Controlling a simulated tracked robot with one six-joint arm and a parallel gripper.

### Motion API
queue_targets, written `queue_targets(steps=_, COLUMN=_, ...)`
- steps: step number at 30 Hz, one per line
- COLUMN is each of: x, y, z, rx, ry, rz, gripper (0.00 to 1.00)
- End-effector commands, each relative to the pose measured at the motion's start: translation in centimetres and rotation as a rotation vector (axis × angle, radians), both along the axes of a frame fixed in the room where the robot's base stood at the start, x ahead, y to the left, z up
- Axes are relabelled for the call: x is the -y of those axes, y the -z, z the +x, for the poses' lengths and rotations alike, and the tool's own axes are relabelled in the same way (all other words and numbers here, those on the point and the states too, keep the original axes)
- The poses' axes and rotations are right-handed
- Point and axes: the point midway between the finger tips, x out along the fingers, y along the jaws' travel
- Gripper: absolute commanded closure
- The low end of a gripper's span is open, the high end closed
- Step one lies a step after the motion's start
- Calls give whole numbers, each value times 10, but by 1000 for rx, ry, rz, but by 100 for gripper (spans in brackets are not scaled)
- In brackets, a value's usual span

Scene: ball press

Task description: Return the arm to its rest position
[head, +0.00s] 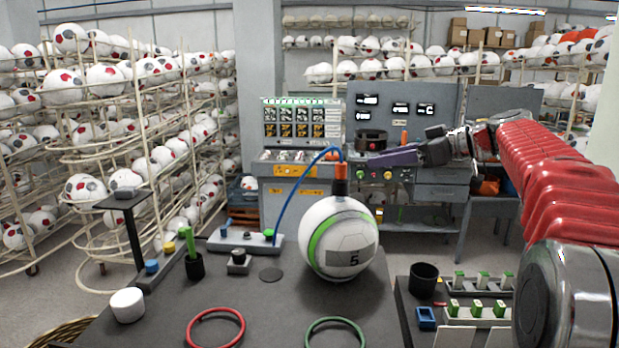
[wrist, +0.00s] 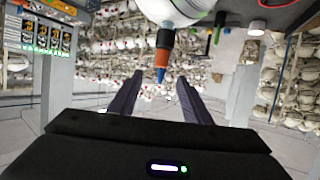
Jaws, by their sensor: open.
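My gripper (head: 372,161) is at the end of my red-sleeved arm, which reaches in from the right in the head view. It is raised above and to the right of a white ball (head: 335,262) with a green stripe and the number 5. In the wrist view my gripper (wrist: 163,92) shows two dark fingers spread apart with nothing between them. An orange and black nozzle with a blue tip (wrist: 162,60) shows beyond the fingers, and it stands on top of the ball in the head view (head: 340,174). A blue hose runs from it.
The dark table (head: 270,315) holds a red ring (head: 215,328), a green ring (head: 336,332), a white cylinder (head: 127,305) and a black cup (head: 194,266). A tray of green-topped pieces (head: 478,310) and another black cup (head: 424,280) are at right. Ball racks stand behind.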

Motion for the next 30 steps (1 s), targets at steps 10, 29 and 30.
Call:
queue_targets(steps=10, x=-29, y=-82, z=9, rx=338, ry=207, rz=66, gripper=56)
queue_targets(steps=29, x=12, y=-86, z=-59, rx=431, ry=849, rz=66, gripper=56)
queue_targets(steps=30, x=14, y=-76, z=-67, rx=405, ry=884, rz=58, gripper=56)
